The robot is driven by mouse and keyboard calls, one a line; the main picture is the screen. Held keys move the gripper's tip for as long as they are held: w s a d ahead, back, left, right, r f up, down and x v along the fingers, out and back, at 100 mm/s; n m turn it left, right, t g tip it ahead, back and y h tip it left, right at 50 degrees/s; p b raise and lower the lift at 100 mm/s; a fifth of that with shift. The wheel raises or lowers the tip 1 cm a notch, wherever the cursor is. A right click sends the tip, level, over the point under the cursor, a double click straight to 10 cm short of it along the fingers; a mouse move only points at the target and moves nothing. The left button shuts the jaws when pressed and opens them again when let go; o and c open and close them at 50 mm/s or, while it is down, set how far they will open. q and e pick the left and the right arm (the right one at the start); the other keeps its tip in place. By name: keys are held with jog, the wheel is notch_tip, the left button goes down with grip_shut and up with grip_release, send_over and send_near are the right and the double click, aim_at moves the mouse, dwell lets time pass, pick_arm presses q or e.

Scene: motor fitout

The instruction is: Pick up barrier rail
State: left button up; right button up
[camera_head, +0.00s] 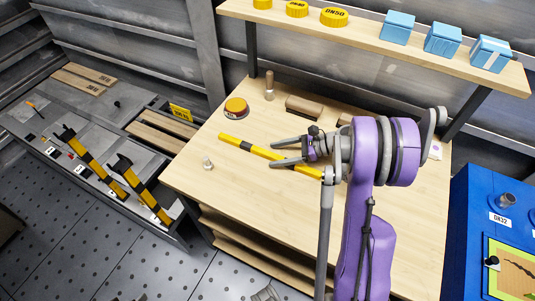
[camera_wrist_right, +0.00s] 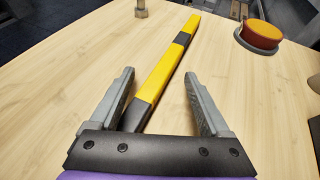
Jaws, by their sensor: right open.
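The barrier rail (camera_head: 234,141) is a long, thin bar with yellow and black bands, lying flat on the wooden workbench (camera_head: 215,180). My right gripper (camera_head: 273,151) is over the bench at the rail, its fingers open. In the right wrist view the rail (camera_wrist_right: 167,72) runs away between the two spread fingers of my right gripper (camera_wrist_right: 160,85). The fingers stand apart from the rail on both sides. The rail's near end is hidden behind the gripper body.
An orange round-topped piece (camera_head: 236,106) and a small metal fitting (camera_head: 207,163) stand near the rail. A brown block (camera_head: 304,107) lies behind the gripper. A raised shelf (camera_head: 380,47) spans the back. Other yellow-black pieces (camera_head: 95,160) lie on the left-hand grey bench. The bench's front left is clear.

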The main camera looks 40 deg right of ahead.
jog(key=shift+w+a+f, duration=0.25)
jog(key=shift+w+a, duration=0.2)
grip_shut()
